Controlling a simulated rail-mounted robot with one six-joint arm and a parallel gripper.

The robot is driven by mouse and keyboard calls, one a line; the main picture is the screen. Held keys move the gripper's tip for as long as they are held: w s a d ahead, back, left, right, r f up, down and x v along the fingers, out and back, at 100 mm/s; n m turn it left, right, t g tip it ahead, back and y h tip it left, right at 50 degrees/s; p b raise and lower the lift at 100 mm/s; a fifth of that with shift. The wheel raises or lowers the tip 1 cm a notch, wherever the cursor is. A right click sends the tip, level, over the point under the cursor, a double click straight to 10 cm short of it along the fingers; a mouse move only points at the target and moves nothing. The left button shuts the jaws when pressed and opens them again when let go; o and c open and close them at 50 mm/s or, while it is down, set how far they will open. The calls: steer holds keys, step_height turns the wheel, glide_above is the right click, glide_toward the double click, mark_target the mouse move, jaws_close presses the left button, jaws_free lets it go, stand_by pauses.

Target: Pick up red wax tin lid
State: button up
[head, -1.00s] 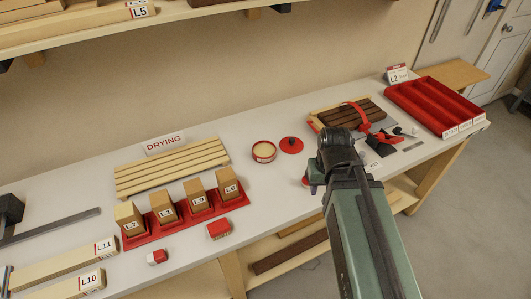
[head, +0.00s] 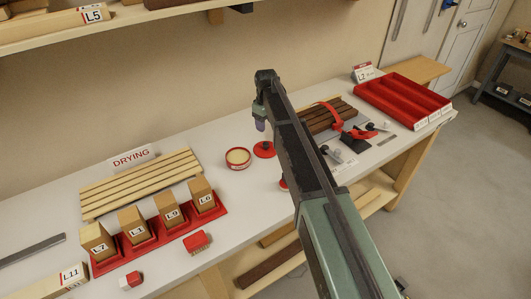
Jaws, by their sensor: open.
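The red wax tin lid (head: 264,151) is a flat red disc lying on the white bench, just right of the open wax tin (head: 238,159) with its pale yellow wax. My gripper (head: 261,125) points down and appears just above the lid in the picture, apart from it and empty. The jaws are open, though the fingers are small and partly hidden by my wrist. My arm crosses the bench to the right of the lid.
A red rack with several labelled wooden blocks (head: 219,209) stands front left, with pale slats (head: 135,182) behind. Dark brown slats with a red clamp (head: 330,113) and a red tray (head: 442,104) lie right. A red item (head: 283,184) is partly hidden by my arm.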

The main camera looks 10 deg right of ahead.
mark_target(266, 143)
steer(key=shift+n, duration=0.5)
steer(key=f+b, duration=1.1)
steer(key=shift+s+a, duration=0.1)
steer(key=shift+s, duration=0.15)
steer(key=shift+r, duration=0.25)
steer(key=shift+c, duration=0.3)
steer(key=c, duration=0.9)
